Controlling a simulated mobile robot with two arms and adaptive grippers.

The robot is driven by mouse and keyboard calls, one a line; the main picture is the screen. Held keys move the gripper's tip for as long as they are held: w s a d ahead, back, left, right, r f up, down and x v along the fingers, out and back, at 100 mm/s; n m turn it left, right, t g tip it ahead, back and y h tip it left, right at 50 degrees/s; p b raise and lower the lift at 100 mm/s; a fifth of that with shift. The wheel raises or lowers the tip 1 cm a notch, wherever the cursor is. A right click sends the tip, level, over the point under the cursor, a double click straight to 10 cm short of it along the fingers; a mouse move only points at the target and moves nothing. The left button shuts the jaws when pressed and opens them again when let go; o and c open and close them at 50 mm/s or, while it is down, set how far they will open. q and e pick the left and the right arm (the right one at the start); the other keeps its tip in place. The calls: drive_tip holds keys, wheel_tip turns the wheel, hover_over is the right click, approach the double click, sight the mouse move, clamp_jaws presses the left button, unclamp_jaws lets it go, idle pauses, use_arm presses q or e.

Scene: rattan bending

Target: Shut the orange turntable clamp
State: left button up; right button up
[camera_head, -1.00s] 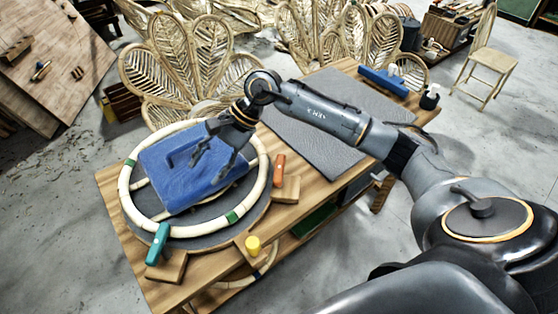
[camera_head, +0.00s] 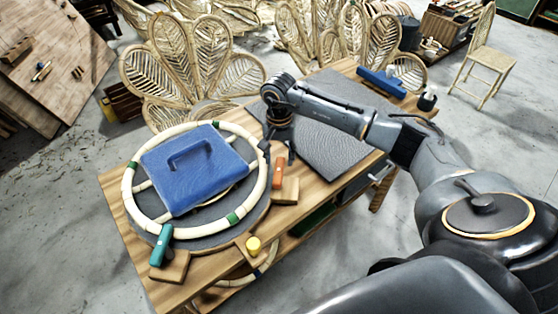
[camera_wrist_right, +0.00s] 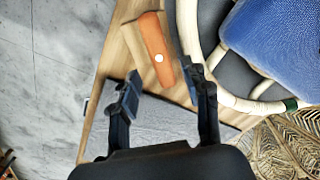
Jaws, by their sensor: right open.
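The orange clamp (camera_head: 278,173) stands on a small wooden block at the right edge of the round turntable (camera_head: 262,212). It also shows in the right wrist view (camera_wrist_right: 157,48), ahead of my fingers. My right gripper (camera_head: 279,155) points down just behind the orange clamp, and part of it overlaps the clamp's upper end in the head view. A pale rattan ring (camera_head: 262,180) lies on the turntable beside the clamp. My left gripper is not in view.
A blue block with a handle (camera_head: 195,170) lies inside the ring. A teal clamp (camera_head: 161,245) stands at the turntable's front left. A yellow knob (camera_head: 253,244) is at the front. A grey mat (camera_head: 325,140) covers the table's right part. Rattan chair backs (camera_head: 180,60) stand behind.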

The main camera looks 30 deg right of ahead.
sight(279, 168)
drive_tip(key=shift+f+p, duration=0.3)
drive_tip(key=shift+f, duration=1.55)
clamp_jaws()
